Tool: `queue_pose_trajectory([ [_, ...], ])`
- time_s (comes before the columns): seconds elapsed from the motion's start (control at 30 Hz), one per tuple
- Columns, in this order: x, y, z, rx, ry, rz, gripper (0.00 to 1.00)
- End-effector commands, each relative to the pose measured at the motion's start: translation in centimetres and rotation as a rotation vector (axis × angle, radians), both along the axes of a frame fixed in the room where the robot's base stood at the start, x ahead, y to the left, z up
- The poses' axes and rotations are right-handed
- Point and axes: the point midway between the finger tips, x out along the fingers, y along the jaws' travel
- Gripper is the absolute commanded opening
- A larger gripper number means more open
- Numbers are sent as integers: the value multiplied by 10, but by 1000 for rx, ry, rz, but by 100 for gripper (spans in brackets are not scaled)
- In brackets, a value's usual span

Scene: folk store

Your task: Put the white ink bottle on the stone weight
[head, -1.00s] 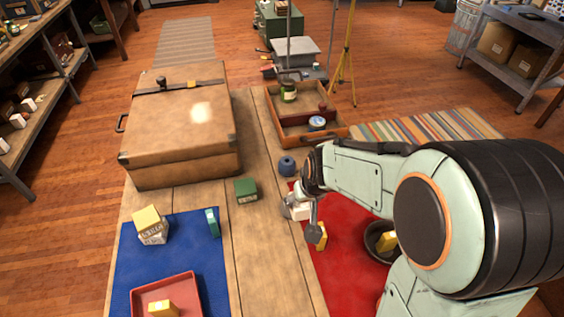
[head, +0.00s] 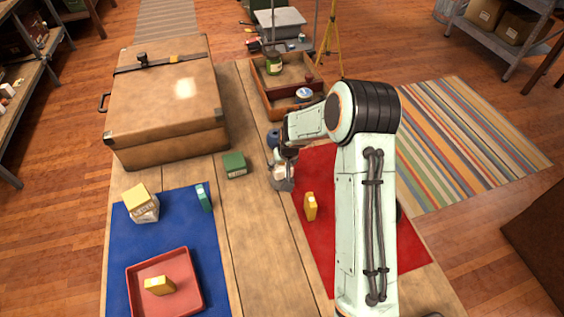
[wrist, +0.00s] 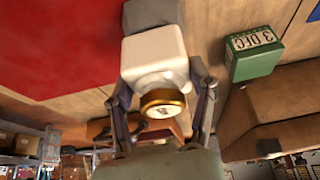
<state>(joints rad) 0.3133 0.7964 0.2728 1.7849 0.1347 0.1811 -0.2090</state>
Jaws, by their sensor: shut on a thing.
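My gripper (wrist: 163,108) is shut on the white ink bottle (wrist: 155,58), a white squarish bottle with a gold cap. In the head view my gripper (head: 287,157) mostly hides the bottle. The stone weight (wrist: 150,12), a dark grey block, shows at the top of the wrist view, right at the bottle's base. In the head view the grey weight (head: 283,185) sits on the wooden table just left of the red mat, below my gripper. I cannot tell whether the bottle touches it.
A yellow box (head: 310,207) stands on the red mat (head: 318,168). Beyond are a big case (head: 165,115) and a wooden tray (head: 290,112).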

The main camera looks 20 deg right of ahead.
Motion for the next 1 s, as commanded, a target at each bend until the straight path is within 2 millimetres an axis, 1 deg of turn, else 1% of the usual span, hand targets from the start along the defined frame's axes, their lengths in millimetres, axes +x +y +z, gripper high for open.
queue_pose_trajectory([
  [0.3, 0, 0, -3, 0, 0, 0, 18],
  [0.33, 0, 0, -3, 0, 1, 0, 59],
  [0.37, 0, 0, -3, 0, 0, 0, 68],
  [0.4, 0, 0, -3, 0, 0, 0, 81],
  [0.43, 0, 0, -3, 0, 0, 0, 82],
  [0.77, 0, 0, -1, 0, -1, 0, 82],
  [0.87, -2, 0, 8, -1, -2, 0, 82],
  [0.97, -9, -1, 26, -1, -4, 1, 82],
  [1.0, -13, -1, 34, -2, -4, 0, 82],
])
